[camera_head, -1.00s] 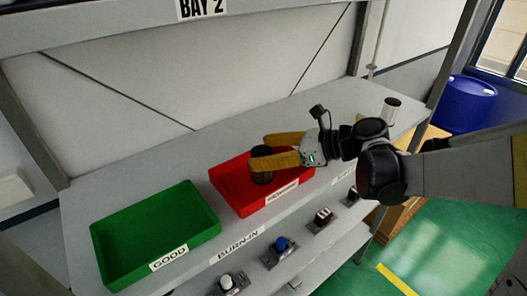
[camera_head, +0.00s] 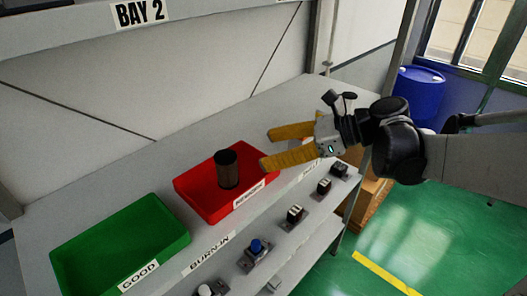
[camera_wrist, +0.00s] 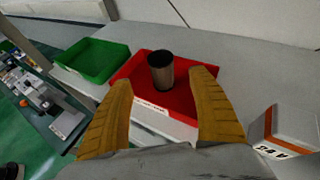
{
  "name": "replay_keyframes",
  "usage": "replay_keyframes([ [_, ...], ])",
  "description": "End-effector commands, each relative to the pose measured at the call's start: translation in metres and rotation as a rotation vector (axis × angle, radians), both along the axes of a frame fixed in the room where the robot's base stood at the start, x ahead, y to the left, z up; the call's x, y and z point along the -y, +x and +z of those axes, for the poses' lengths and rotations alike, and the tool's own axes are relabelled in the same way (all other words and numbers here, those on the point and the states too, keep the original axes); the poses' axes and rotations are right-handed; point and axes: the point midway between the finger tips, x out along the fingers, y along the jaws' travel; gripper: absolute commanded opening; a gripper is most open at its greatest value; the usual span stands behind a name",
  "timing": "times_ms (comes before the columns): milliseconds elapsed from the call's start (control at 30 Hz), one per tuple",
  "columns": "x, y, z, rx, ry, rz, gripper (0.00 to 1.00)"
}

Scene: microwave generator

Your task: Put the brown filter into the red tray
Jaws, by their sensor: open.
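The brown filter (camera_head: 227,170), a dark cylinder, stands upright inside the red tray (camera_head: 190,186) in the head view. In the wrist view the filter (camera_wrist: 161,72) also stands in the red tray (camera_wrist: 122,72), beyond my fingertips. My gripper (camera_head: 268,149) has two yellow fingers, spread open and empty. In the head view it is to the right of the filter, apart from it. In the wrist view my gripper (camera_wrist: 164,80) shows one finger on each side, with a gap between them and the filter farther off.
A green tray (camera_head: 70,245) labelled GOOD stands left of the red tray on the grey shelf. Several small components (camera_head: 256,248) sit on a lower ledge in front. A white box (camera_wrist: 285,135) with an orange edge is at right in the wrist view.

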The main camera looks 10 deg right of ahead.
Motion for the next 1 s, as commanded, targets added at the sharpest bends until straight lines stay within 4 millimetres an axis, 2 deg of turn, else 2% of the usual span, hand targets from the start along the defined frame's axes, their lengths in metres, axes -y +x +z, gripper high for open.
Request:
replay_keyframes([
  [67,-0.008,-0.015,-0.01,0.08,-0.132,0.048,0.69],
  [200,-0.012,-0.057,-0.045,0.35,-0.565,0.261,0.69],
  [333,0.008,-0.096,-0.073,0.642,-1.02,0.595,0.69],
  [500,0.041,-0.124,-0.086,0.925,-1.459,1.048,0.69],
  [600,0.052,-0.131,-0.087,1.013,-1.599,1.229,0.69],
  [700,0.058,-0.133,-0.086,1.05,-1.664,1.319,0.69],
  [1000,0.059,-0.132,-0.085,1.056,-1.675,1.336,0.69],
])
